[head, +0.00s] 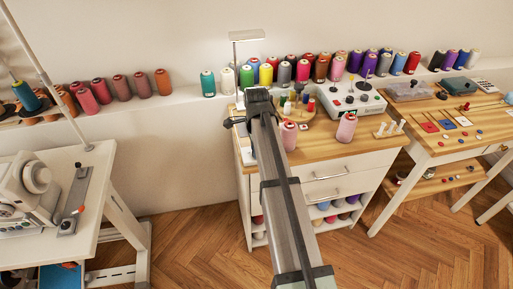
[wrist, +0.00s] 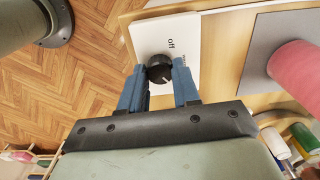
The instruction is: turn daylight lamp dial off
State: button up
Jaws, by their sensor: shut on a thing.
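The daylight lamp's dial (wrist: 159,69) is a black round knob on a white base plate (wrist: 186,36), seen in the wrist view. The word "off" is printed on the plate beyond the dial. My gripper (wrist: 159,76) has its two blue fingers on either side of the dial and is shut on it. In the head view the lamp's white head (head: 247,35) stands above the left end of the wooden cabinet top. There my arm hides the dial and most of the lamp base, and the fingertips are not clear.
A pink thread cone (wrist: 300,68) stands on a grey plate (wrist: 262,52) right of the lamp base. A white thread winder (head: 353,98) and more cones stand on the cabinet (head: 335,146). A shelf of cones runs behind. Open floor (head: 190,235) lies left of the cabinet.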

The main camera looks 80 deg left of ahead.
jog(key=shift+c, duration=0.9)
jog(key=shift+n, duration=0.3)
jog(key=n, duration=1)
jog(key=shift+n, duration=0.4)
jog(key=n, duration=1.1)
